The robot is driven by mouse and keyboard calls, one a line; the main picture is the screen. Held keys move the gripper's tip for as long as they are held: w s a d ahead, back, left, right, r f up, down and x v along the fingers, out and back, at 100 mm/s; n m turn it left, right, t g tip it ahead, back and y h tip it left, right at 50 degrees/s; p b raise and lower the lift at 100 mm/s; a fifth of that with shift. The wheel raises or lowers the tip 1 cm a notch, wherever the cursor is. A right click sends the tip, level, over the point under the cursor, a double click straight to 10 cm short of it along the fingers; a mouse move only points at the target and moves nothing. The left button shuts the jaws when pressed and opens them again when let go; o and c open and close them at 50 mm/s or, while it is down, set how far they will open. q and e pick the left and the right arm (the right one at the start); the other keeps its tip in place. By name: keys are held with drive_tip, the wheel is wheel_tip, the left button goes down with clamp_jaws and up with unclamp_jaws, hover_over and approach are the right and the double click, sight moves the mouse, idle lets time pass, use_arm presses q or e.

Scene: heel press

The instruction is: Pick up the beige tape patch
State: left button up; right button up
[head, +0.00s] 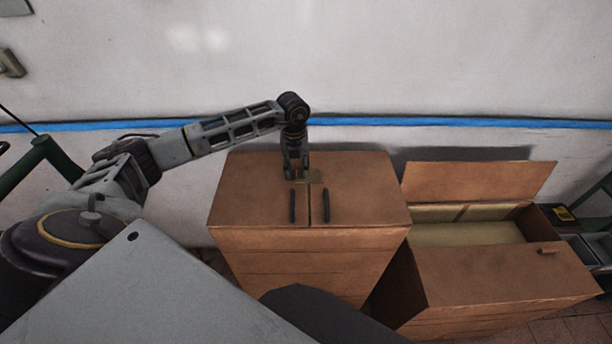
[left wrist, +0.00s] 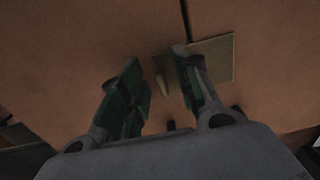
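The beige tape patch (head: 314,176) lies on top of the left brown box (head: 365,190), near the far end of the seam between its two top flaps. In the left wrist view the patch (left wrist: 216,58) is a flat, dull square across the seam, mostly right of the gripper. My left gripper (head: 297,173) points down at the patch. Its fingers (left wrist: 157,62) are apart, with the right finger in front of part of the patch. Whether they touch it I cannot tell. My right gripper is not in view.
Two dark handles, left (head: 292,205) and right (head: 326,205), sit on the box top just in front of the gripper. A second brown box (head: 490,275) with a raised flap (head: 478,180) stands open at the right. A white wall (head: 400,60) rises behind.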

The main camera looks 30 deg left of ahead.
use_arm(q)
drive_tip(key=shift+c, duration=0.2)
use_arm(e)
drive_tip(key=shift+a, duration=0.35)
use_arm(q)
clamp_jaws()
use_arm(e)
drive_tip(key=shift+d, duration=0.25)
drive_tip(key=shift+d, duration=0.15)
use_arm(q)
drive_tip(key=shift+r, duration=0.25)
wheel_tip(320, 180, up, 10)
drive_tip(key=b, duration=0.1)
drive_tip(key=shift+f, duration=0.2)
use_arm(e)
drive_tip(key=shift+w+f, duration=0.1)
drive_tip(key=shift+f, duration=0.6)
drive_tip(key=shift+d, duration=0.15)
